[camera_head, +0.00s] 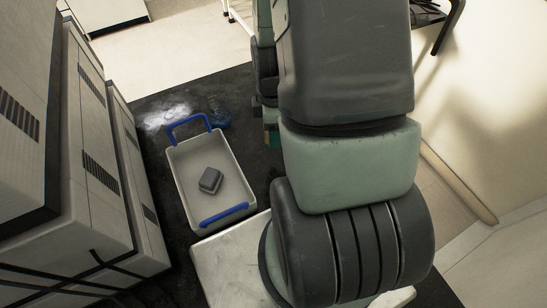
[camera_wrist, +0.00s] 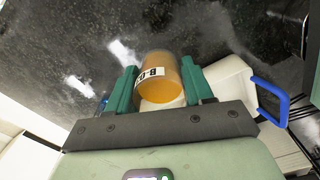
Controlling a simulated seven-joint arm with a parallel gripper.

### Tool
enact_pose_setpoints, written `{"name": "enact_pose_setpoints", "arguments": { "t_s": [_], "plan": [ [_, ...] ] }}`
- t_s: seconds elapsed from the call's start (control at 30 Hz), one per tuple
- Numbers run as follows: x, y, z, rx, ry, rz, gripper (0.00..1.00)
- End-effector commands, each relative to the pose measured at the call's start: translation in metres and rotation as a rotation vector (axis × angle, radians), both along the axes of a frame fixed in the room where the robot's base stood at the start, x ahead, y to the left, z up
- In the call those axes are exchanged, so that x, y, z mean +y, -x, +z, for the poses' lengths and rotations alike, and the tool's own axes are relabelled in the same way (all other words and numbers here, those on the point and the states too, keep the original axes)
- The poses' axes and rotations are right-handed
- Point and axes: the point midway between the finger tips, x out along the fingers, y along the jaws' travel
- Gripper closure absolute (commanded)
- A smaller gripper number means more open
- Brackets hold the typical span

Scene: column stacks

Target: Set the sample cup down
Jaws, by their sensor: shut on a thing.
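The sample cup (camera_wrist: 160,88) is an amber, see-through cup with a white label, seen in the wrist view. My gripper (camera_wrist: 159,68) has its two green fingers on either side of the cup and is shut on it. The cup is over or near the dark, mottled surface (camera_wrist: 60,50); I cannot tell whether its base touches it. In the head view my own arm hides the cup and most of the gripper.
A white tray (camera_head: 184,190) with blue handles stands left of my arm, holding a grey block (camera_head: 210,181). A bluish clear object (camera_head: 219,117) is behind it. Tall pale cabinets (camera_head: 100,160) line the left. A white panel (camera_head: 225,262) lies in front of the tray.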

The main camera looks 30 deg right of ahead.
Motion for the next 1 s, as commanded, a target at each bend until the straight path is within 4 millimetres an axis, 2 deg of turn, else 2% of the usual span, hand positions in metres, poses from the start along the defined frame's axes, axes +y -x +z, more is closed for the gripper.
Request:
{"name": "enact_pose_setpoints", "arguments": {
  "t_s": [0.2, 0.47, 0.63, 0.73, 1.0],
  "plan": [
    [0.001, 0.003, -0.038, 0.007, -0.002, -0.001, 0.85],
    [0.001, 0.003, -0.065, 0.006, -0.001, -0.002, 0.85],
    [0.001, 0.003, -0.09, 0.006, -0.001, -0.002, 0.85],
    [0.001, 0.003, -0.097, 0.003, 0.0, 0.0, 0.85],
    [0.001, 0.002, -0.097, 0.002, 0.0, 0.0, 0.85]
  ]
}}
